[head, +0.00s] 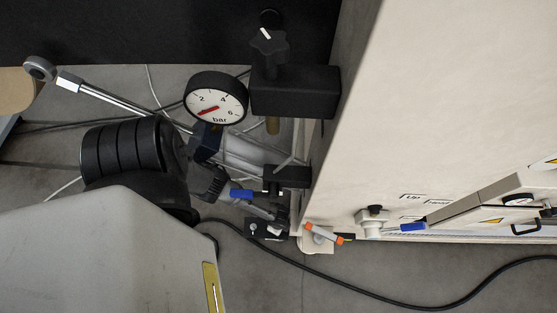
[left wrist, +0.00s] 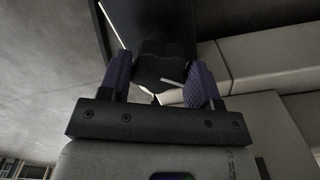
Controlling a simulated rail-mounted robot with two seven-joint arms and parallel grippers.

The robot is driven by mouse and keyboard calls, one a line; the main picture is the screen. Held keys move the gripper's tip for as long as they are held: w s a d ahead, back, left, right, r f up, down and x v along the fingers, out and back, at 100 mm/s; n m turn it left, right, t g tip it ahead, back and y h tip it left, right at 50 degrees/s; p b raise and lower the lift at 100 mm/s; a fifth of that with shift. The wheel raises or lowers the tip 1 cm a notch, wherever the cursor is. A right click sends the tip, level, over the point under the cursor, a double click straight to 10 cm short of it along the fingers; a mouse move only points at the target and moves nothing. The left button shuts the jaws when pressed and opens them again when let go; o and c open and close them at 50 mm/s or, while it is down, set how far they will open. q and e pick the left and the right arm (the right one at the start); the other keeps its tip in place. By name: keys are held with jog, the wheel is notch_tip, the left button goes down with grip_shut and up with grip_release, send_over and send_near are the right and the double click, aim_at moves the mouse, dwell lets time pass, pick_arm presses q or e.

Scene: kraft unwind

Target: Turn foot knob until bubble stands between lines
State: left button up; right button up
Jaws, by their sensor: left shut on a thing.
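My left gripper (head: 222,166) reaches in from the left, below the gauge. In the left wrist view its two purple-padded fingers (left wrist: 158,72) stand apart, shut on a dark part (left wrist: 164,62) that shows between them. Its shape is mostly hidden, and I cannot tell whether it is the foot knob. A black star knob (head: 268,41) sits on a black block at the top. A smaller black knob (head: 375,210) sits on a pale fitting. A small orange-ended tube (head: 323,233) lies by the machine's lower edge. I cannot make out a bubble or lines. My right gripper is out of view.
A round bar gauge (head: 216,99) with a red needle hangs close above my gripper. A black block (head: 294,91) juts from the large cream machine panel (head: 440,95). A small black block (head: 287,177) is right of my gripper. A black cable (head: 370,289) crosses the floor.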

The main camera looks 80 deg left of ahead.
pick_arm(q)
jog(key=shift+m, duration=0.9)
jog(key=o, duration=0.9)
jog(key=shift+r, duration=0.1)
jog(key=shift+r+p, duration=5.2)
jog(key=shift+r, duration=1.6)
